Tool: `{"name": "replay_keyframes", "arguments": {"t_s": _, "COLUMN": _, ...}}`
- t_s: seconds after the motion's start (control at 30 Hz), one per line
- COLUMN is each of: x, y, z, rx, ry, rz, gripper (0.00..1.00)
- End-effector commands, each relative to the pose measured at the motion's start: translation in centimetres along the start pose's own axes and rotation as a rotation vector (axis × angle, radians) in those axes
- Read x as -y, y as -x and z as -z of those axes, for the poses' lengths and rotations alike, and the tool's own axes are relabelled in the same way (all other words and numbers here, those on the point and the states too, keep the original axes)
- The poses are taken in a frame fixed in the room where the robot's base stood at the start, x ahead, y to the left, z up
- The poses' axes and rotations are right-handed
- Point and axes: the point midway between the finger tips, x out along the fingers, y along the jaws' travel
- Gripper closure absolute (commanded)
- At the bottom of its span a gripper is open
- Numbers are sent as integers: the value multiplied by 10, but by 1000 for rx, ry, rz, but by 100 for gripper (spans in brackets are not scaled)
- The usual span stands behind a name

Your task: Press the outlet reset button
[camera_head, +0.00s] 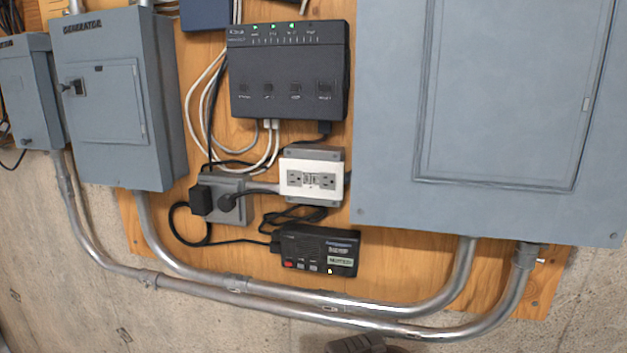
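The white outlet (311,175) is mounted on a grey box on the wooden board, near the middle of the view. It has a socket on each side and small buttons (312,181) between them; their labels are too small to read. My gripper (356,343) shows only as a dark tip at the bottom edge, well below the outlet and apart from it. Most of it is out of view, so its fingers cannot be made out. Nothing touches the outlet's buttons.
A black router (288,70) with green lights hangs above the outlet. A grey outlet box (232,209) with black plugs is at its left, and a small black device (318,249) below. A large grey panel (395,130) stands right. Metal conduits (290,299) cross below.

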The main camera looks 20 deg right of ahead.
Motion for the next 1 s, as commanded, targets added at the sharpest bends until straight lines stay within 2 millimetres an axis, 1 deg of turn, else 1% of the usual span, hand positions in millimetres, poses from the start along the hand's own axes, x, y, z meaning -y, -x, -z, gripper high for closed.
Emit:
{"name": "replay_keyframes", "arguments": {"t_s": 0.03, "x": 0, "y": 0, "z": 0, "rx": 0, "ry": 0, "rz": 0, "gripper": 59}}
{"name": "replay_keyframes", "arguments": {"t_s": 0.07, "x": 0, "y": 0, "z": 0, "rx": 0, "ry": 0, "rz": 0, "gripper": 61}}
{"name": "replay_keyframes", "arguments": {"t_s": 0.53, "x": 0, "y": 0, "z": 0, "rx": 0, "ry": 0, "rz": 0, "gripper": 100}}
{"name": "replay_keyframes", "arguments": {"t_s": 1.0, "x": 0, "y": 0, "z": 0, "rx": 0, "ry": 0, "rz": 0, "gripper": 100}}
